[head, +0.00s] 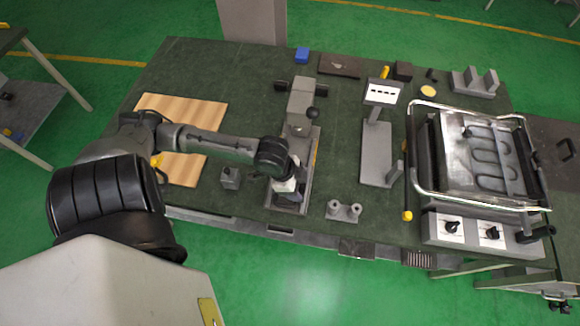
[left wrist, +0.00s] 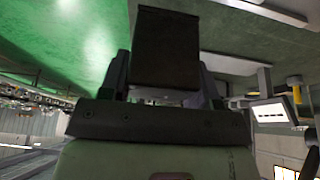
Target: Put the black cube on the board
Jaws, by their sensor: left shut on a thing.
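My left gripper (head: 290,186) is over the green worktop near its front, beside a grey clamp-like fixture (head: 301,105). In the left wrist view its jaws (left wrist: 166,78) are shut on a black cube (left wrist: 167,47), which stands out beyond the fingers. In the head view the held cube is hidden by the gripper and wrist. A light striped wooden board (head: 205,112) lies flat at the left of the worktop, partly covered by my left arm. The gripper is to the right of the board and apart from it. My right gripper is not in view.
Another dark block (head: 403,71) is beside a small panel (head: 383,92). A heating unit with a metal frame (head: 480,155) stands at the right.

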